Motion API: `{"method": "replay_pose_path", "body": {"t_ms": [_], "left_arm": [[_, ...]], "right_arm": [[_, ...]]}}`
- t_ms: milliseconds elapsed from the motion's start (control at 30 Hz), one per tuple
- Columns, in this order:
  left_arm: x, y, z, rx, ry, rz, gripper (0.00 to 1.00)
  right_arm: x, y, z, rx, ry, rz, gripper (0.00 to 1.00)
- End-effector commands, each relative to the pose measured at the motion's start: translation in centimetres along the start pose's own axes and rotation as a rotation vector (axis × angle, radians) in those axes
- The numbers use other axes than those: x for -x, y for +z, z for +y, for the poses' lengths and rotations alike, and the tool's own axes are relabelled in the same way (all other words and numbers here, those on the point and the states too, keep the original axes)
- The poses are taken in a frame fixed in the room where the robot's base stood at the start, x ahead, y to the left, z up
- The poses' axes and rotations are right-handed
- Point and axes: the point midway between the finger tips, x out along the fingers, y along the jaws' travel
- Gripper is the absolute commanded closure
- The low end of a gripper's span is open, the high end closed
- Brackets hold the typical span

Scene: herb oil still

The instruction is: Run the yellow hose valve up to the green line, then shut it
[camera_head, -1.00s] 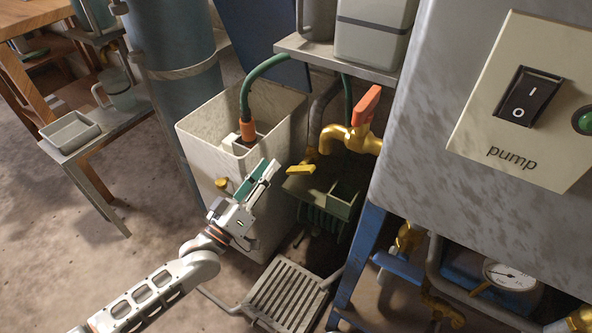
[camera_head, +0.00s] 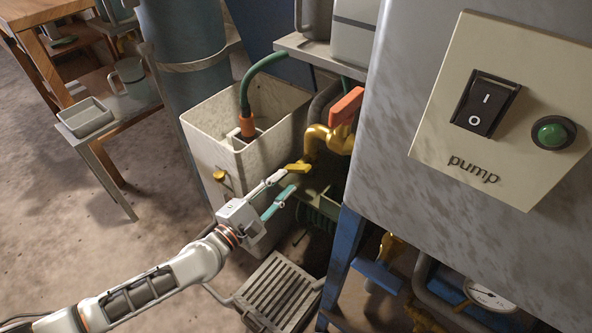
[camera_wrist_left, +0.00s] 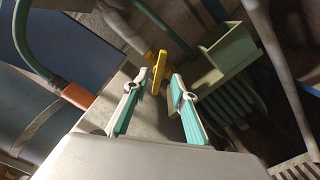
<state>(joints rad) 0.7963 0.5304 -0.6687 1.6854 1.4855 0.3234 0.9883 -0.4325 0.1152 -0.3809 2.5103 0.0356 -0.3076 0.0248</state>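The yellow valve lever (camera_head: 299,167) sits at the right side of the white tank (camera_head: 215,150), under the brass tap. In the left wrist view the yellow lever (camera_wrist_left: 158,68) stands between and just beyond the fingertips. My left gripper (camera_head: 287,181) is open, with teal pads, and its tips are close to the lever. The left gripper (camera_wrist_left: 158,82) holds nothing; I cannot tell whether a finger touches the lever. A green hose (camera_head: 262,66) with an orange end (camera_head: 247,128) hangs into the tank. I cannot make out a green line. My right gripper is out of view.
A brass tap with an orange-red handle (camera_head: 346,106) stands close above the lever. A green box (camera_wrist_left: 222,52) and ribbed coil (camera_wrist_left: 228,100) lie beside it. The grey cabinet with the pump switch (camera_head: 486,101) fills the right. A slatted grate (camera_head: 278,292) lies below.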

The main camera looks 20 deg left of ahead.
Motion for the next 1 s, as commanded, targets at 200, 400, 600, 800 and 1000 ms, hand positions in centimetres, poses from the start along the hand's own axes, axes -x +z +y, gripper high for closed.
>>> {"method": "replay_pose_path", "body": {"t_ms": [200,400,600,800,1000], "left_arm": [[-3.5,0.0,-0.1,0.0,0.0,0.001,0.74],[-5.8,-0.1,-0.1,-0.002,0.0,0.001,0.74],[-6.4,0.0,-0.1,-0.004,0.0,0.0,0.74],[-6.4,0.0,0.0,-0.004,0.001,0.0,0.79],[-6.4,0.0,0.0,-0.004,0.001,0.0,1.0]], "right_arm": [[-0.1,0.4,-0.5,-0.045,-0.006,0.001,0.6],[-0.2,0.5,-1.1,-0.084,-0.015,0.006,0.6],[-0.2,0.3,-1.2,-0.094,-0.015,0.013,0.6],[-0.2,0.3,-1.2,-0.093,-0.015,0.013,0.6],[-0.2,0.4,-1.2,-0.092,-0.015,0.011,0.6]]}}
